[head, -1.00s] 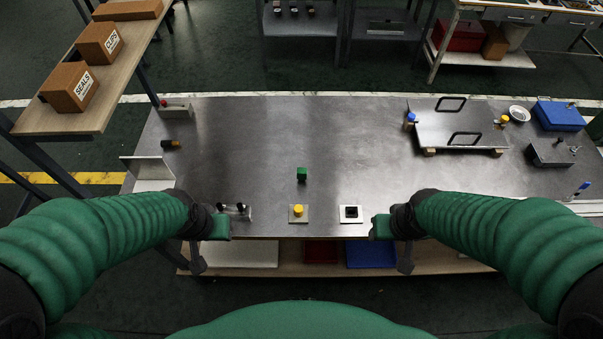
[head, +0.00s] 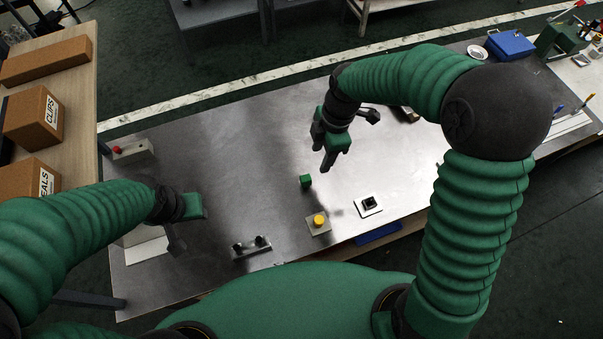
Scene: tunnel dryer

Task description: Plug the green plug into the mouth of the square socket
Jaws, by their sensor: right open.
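The green plug (head: 306,181) is a small green block on the metal table, behind the yellow button. The square socket (head: 368,205) is a white plate with a dark square mouth, to the right of the plug and nearer me. The mouth looks empty. My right gripper (head: 327,160) is open and empty, pointing down above the table, just behind and to the right of the plug and apart from it. My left gripper (head: 200,206) is over the left part of the table, away from the plug; its jaws cannot be made out.
A yellow button on a plate (head: 318,222) stands left of the socket. A bracket with dark knobs (head: 251,247) is near the front edge. A blue box (head: 510,45) is at the far right. The table's middle left is clear.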

